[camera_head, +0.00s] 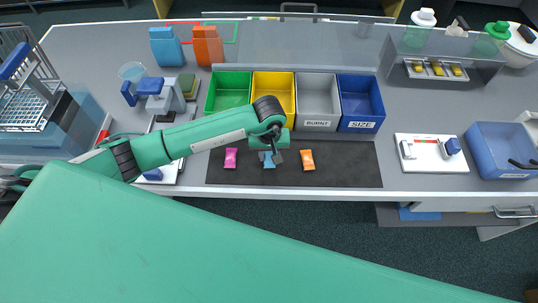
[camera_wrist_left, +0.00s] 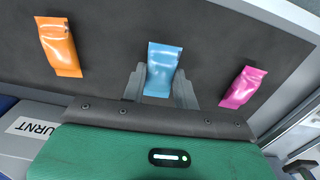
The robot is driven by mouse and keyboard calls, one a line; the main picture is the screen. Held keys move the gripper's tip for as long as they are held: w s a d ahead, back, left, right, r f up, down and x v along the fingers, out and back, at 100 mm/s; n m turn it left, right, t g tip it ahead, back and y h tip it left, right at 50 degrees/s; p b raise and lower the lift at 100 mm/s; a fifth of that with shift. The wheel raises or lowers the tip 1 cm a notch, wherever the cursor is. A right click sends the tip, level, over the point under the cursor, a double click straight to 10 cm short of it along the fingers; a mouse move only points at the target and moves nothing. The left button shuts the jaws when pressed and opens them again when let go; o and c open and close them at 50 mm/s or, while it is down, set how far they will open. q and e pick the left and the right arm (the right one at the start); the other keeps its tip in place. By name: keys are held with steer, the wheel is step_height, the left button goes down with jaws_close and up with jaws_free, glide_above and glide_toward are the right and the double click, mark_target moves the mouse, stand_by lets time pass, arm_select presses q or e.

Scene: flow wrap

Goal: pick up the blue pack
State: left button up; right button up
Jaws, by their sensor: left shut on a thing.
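The blue pack (camera_wrist_left: 162,70) lies at the middle of the left wrist view, between the two fingers of my left gripper (camera_wrist_left: 162,88). In the head view the blue pack (camera_head: 269,161) shows under my left gripper (camera_head: 271,156), on the dark mat. My left gripper is shut on the blue pack. Whether the pack is lifted off the mat, I cannot tell. My right gripper is not in view.
A pink pack (camera_head: 231,158) and an orange pack (camera_head: 307,160) lie on the dark mat (camera_head: 350,165), one on each side. Green (camera_head: 222,105), yellow (camera_head: 262,108), grey (camera_head: 307,110) and blue (camera_head: 350,110) bins stand behind it. A white scale-like device (camera_head: 427,165) is at the right.

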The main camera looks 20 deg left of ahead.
mark_target(269, 156)
arm_select(q)
step_height(269, 156, up, 19)
steer(key=b, duration=0.4)
steer(key=s+a+f+m, duration=0.4)
steer(key=s+a+f, duration=0.1)
steer(key=a+f, duration=0.1)
steer(key=shift+a, duration=0.3)
